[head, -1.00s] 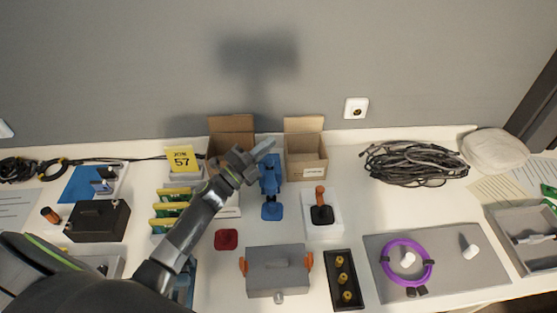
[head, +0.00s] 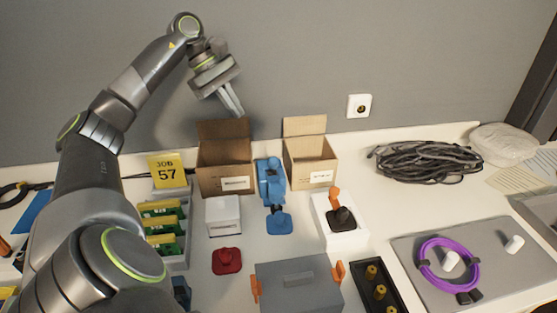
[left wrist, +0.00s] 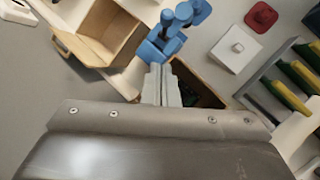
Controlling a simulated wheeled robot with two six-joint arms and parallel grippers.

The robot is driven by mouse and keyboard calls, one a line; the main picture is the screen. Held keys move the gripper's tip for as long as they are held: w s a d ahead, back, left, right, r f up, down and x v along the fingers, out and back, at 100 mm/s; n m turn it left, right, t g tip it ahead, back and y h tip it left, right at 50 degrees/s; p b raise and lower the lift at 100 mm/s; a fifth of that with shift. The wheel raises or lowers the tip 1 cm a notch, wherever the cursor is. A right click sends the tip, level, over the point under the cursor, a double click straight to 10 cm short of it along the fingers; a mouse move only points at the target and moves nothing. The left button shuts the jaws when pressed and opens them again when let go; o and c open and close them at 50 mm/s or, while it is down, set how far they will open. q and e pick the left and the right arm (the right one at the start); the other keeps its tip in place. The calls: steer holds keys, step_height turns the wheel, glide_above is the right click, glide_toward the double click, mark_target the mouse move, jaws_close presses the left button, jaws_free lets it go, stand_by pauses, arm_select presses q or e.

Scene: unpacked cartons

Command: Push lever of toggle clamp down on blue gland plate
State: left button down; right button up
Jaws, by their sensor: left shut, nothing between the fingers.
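A blue fixture (head: 270,182) stands between the two open cartons, with a blue foot (head: 279,223) in front of it. It also shows at the top of the left wrist view (left wrist: 172,32). I cannot clearly make out a clamp lever or a gland plate on it. A black device with an orange handle (head: 336,196) sits on a white block to its right. My left gripper (head: 237,108) is shut and empty, raised by the wall above the left carton. Its fingers (left wrist: 158,72) point toward the blue fixture in the wrist view. My right gripper is not in view.
The left carton (head: 224,178) and right carton (head: 311,166) flank the blue fixture. A white box (head: 222,217), a red piece (head: 227,261) and a grey lidded box (head: 297,285) stand in front. A coiled dark cable (head: 425,162) lies to the right.

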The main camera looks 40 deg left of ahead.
arm_select(q)
glide_toward(273, 167)
steer(key=shift+m+y, duration=0.3)
steer(key=w+a+f, duration=0.2)
steer(key=a+f, duration=0.1)
steer(key=shift+w+a, duration=0.15)
steer(key=shift+w, duration=0.1)
steer(key=d+f, duration=0.1)
steer(key=d+p, duration=0.1)
steer(key=d, duration=0.1)
steer(key=shift+w+f, duration=0.1)
steer(key=shift+f, duration=0.3)
steer(key=shift+d+f, duration=0.2)
steer(key=shift+d, duration=0.35)
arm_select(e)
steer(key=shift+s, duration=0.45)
